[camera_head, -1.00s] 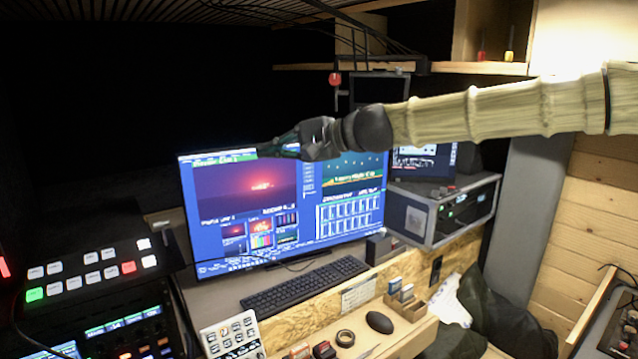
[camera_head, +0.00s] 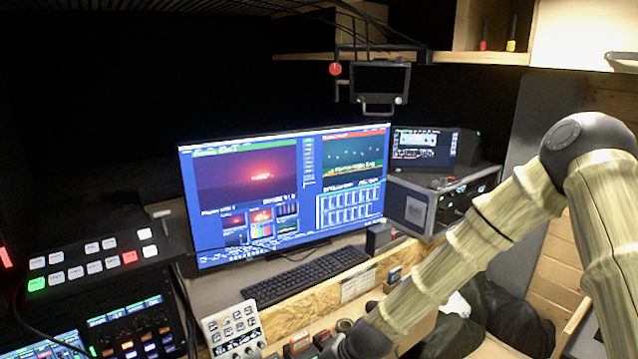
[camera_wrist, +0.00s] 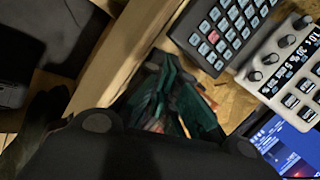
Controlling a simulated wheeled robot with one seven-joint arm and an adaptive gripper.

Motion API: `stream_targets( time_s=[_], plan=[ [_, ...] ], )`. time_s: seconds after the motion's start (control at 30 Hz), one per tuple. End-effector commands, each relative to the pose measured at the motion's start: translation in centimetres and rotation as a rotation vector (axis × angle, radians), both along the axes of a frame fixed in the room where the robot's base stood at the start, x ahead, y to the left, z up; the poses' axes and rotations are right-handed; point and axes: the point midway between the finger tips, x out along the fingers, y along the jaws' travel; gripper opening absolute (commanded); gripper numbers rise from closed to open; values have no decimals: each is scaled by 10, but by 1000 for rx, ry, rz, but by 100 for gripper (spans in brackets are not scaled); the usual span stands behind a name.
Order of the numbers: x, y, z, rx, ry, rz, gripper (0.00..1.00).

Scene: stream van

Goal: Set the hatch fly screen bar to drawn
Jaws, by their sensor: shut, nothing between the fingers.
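I cannot pick out the hatch fly screen bar with certainty in either view. My gripper (camera_wrist: 172,85) shows in the wrist view as dark teal fingers, shut and empty, above a wooden surface beside a keypad. In the head view my arm reaches down to the bottom edge, and the fingers are out of sight there. A dark hanging frame (camera_head: 380,82) with a bar-like loop under it is at the upper middle of the head view, well away from my gripper. I cannot tell whether it belongs to the fly screen.
A large monitor (camera_head: 285,195) stands behind a black keyboard (camera_head: 305,278). A button panel (camera_head: 90,262) is at left and a white control panel (camera_head: 232,328) at front. In the wrist view a grey keypad (camera_wrist: 222,35) lies close to my fingers. A shelf (camera_head: 480,58) runs above.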

Motion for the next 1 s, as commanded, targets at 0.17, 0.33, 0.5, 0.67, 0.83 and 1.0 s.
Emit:
stream_targets(
  time_s=[0.17,0.33,0.5,0.67,0.83,1.0],
  plan=[
    [-65,-41,-76,-134,37,61,0],
    [-133,-85,-132,-256,66,135,0],
    [-208,-134,-173,-370,99,230,0],
    [-277,-180,-194,-464,125,331,0],
    [-328,-213,-199,-526,143,414,0],
    [-346,-225,-199,-547,147,449,0]
  ],
)
